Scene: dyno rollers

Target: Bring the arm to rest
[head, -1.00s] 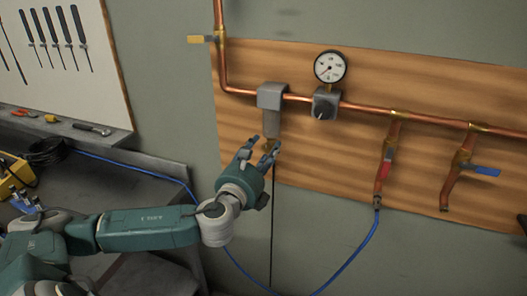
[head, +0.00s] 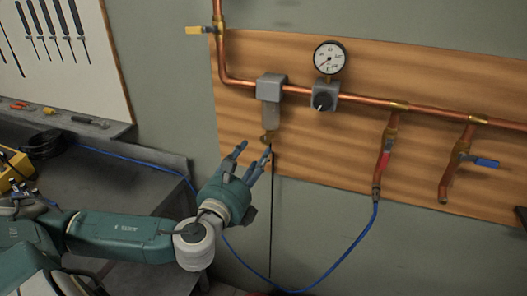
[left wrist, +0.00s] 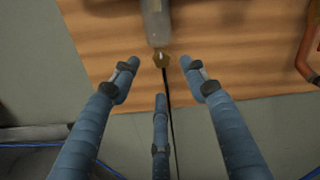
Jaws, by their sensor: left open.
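My left gripper (head: 247,162) is open and empty, in front of the wooden board and just below the grey filter unit (head: 271,88) on the copper pipe. In the left wrist view its blue fingers (left wrist: 158,85) are spread, with the brass fitting (left wrist: 161,60) under the filter bowl beyond and between them. The fingers look apart from the fitting. A thin dark line hangs down from the fitting. My left arm reaches in from the lower left. My right gripper is not in view.
A pressure gauge (head: 329,58) and grey regulator (head: 325,96) sit on the pipe. Valves with yellow (head: 200,30), red (head: 384,160) and blue (head: 487,162) handles branch off it. A blue hose (head: 345,262) loops low across. A dark bench (head: 120,185) stands left.

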